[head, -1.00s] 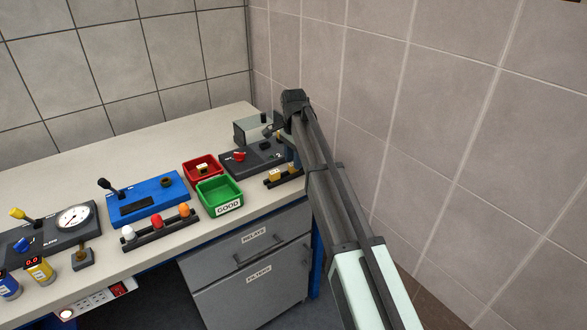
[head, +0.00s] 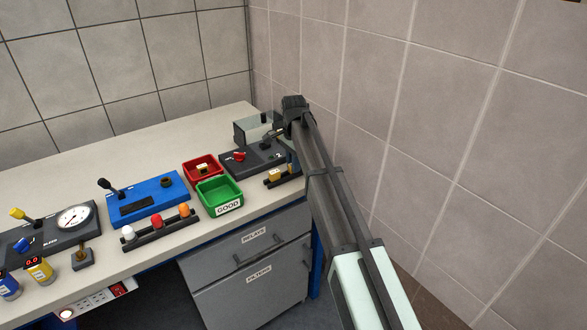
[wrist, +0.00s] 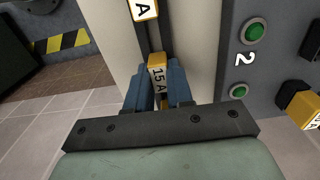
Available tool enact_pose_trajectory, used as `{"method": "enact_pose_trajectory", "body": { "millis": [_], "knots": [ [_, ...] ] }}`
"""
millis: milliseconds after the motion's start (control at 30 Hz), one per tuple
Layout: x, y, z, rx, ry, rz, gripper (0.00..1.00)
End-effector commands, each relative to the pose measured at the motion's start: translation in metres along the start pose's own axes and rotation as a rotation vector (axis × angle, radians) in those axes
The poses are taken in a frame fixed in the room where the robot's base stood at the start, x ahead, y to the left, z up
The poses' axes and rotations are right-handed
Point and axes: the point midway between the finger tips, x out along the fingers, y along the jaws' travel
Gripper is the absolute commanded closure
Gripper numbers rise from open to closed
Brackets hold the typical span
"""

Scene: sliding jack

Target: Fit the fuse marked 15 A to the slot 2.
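The fuse marked 15 A (wrist: 158,78), with a yellow edge and pale label, stands between the blue fingers of my gripper (wrist: 160,90) in the wrist view. The fingers are close on both sides of it; whether they press on it is unclear. In the head view my gripper (head: 293,150) is low at the right end of the fuse rack, and the arm hides that fuse. Another yellow fuse (head: 275,174) stands in the rack (head: 272,184). The dark panel (head: 255,157) has a red knob; its number 2 (wrist: 243,57) shows in the wrist view.
Green lamps (wrist: 253,30) sit beside the 2. A yellow fuse (wrist: 303,108) is at the wrist view's right edge. Left of the panel are a red tray (head: 190,174) and a green GOOD tray (head: 207,203). The tiled wall (head: 385,120) is close on the right.

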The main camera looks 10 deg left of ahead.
Motion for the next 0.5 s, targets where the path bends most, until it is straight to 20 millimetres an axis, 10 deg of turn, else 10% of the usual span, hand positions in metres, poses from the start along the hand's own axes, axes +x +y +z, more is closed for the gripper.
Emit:
{"method": "enact_pose_trajectory", "body": {
  "millis": [500],
  "knots": [
    [-0.0021,-0.0001,-0.0001,0.0,0.0,0.0,1.0]
  ]
}}
